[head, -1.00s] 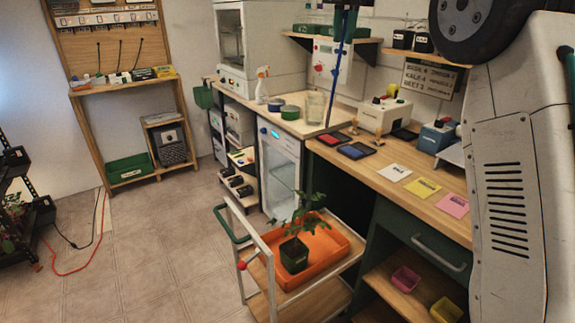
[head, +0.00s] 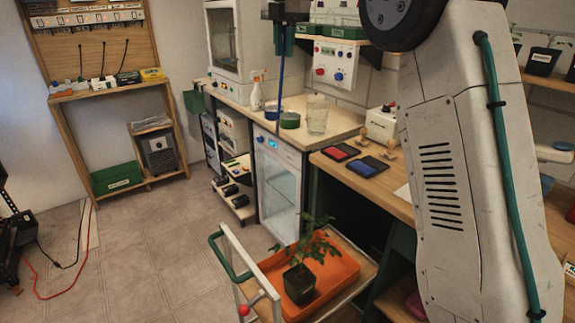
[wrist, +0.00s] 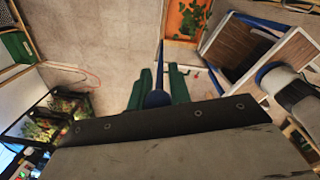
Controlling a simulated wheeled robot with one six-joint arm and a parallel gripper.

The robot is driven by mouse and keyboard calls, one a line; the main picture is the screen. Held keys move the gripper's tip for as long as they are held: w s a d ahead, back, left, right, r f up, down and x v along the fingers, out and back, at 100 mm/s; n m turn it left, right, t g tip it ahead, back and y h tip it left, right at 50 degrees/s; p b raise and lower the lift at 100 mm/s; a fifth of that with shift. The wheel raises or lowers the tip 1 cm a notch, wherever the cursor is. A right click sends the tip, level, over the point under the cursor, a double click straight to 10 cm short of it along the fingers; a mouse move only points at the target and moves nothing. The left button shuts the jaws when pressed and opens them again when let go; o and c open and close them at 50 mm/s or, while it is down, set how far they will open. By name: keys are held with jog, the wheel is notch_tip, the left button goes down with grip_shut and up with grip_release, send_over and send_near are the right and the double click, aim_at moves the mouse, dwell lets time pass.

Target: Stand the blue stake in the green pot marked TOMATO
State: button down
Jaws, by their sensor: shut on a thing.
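The blue stake (head: 280,92) hangs upright from my gripper (head: 283,42), which is shut on its upper part. In the wrist view the stake (wrist: 161,55) runs away from between the green fingers (wrist: 160,88). The dark green pot (head: 299,286) holds a leafy plant and stands in an orange tray on the cart; no label on it is readable. The stake is apart from the pot. In the head view its lower end shows well above the pot, in front of the bench and fridge.
The orange tray (head: 342,270) fills much of the cart top, and the cart has a green handle (head: 229,258). The bench (head: 330,132) carries a glass beaker (head: 317,115), a spray bottle (head: 257,92) and red and blue pads. Open floor lies to the left.

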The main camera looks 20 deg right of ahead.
jog(key=s+f, duration=0.5)
jog(key=f, duration=0.7)
jog(key=s+f+n+h, duration=0.1)
jog(key=s+f, duration=0.5)
jog(key=f, duration=0.7)
jog(key=s+f, duration=0.5)
jog(key=f, duration=0.7)
notch_tip(320, 180, down, 13)
jog(key=shift+r, duration=0.1)
jog(key=c, duration=1.2)
grip_release()
